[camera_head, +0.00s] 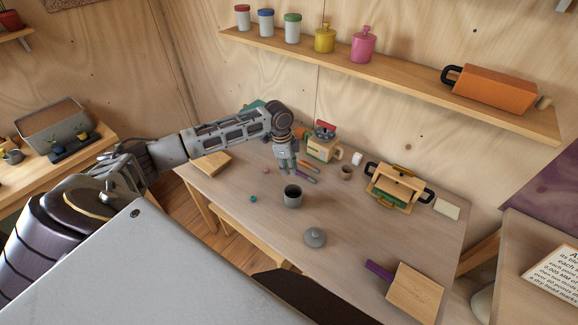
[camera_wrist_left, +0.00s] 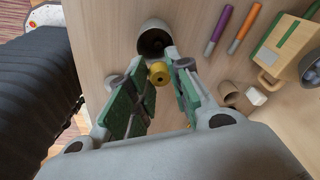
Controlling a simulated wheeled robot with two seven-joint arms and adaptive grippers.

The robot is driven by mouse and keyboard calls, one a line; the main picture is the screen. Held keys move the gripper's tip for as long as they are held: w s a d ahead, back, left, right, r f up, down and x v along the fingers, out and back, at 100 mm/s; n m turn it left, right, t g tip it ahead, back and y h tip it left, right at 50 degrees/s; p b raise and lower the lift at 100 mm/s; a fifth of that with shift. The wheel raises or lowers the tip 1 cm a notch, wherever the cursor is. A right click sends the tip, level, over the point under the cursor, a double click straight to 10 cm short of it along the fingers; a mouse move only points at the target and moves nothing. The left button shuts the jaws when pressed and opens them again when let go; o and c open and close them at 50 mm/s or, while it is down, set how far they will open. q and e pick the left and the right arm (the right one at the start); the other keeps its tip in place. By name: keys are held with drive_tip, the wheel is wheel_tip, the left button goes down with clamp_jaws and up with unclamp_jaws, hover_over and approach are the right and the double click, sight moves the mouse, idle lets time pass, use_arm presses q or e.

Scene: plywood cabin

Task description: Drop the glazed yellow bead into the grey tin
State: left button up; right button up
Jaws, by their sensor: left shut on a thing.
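The glazed yellow bead (camera_wrist_left: 158,73) is between the fingertips of my left gripper (camera_wrist_left: 160,72) in the left wrist view. In the head view my left gripper (camera_head: 288,168) points down above the table, just behind the grey tin, and hides the bead. The gripper is shut on the bead. The grey tin (camera_head: 293,199) stands upright and open at mid-table, its inside dark. In the left wrist view the tin (camera_wrist_left: 155,34) is just beyond the bead, with its mouth facing me. The bead is outside the tin. My right gripper is in neither view.
A grey lid (camera_head: 315,238) lies in front of the tin. A teal bead (camera_head: 253,198) and a pink bead (camera_head: 265,169) lie to its left. Markers (camera_head: 308,168), a small brown cup (camera_head: 346,172) and a wooden box (camera_head: 398,187) are behind and right. Table right of the tin is clear.

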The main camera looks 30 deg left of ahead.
use_arm(q)
drive_tip(key=shift+f, duration=0.7)
wheel_tip(320, 180, down, 2)
drive_tip(key=shift+f+b, duration=0.15)
drive_tip(key=shift+b, duration=0.6)
drive_tip(key=shift+f+b, duration=0.8)
drive_tip(key=shift+b, duration=0.3)
drive_tip(key=o, duration=0.8)
drive_tip(key=shift+o, duration=0.2)
drive_tip(key=shift+r, duration=0.1)
wheel_tip(320, 180, up, 12)
drive_tip(key=a, duration=0.1)
drive_tip(key=shift+s+a, duration=0.35)
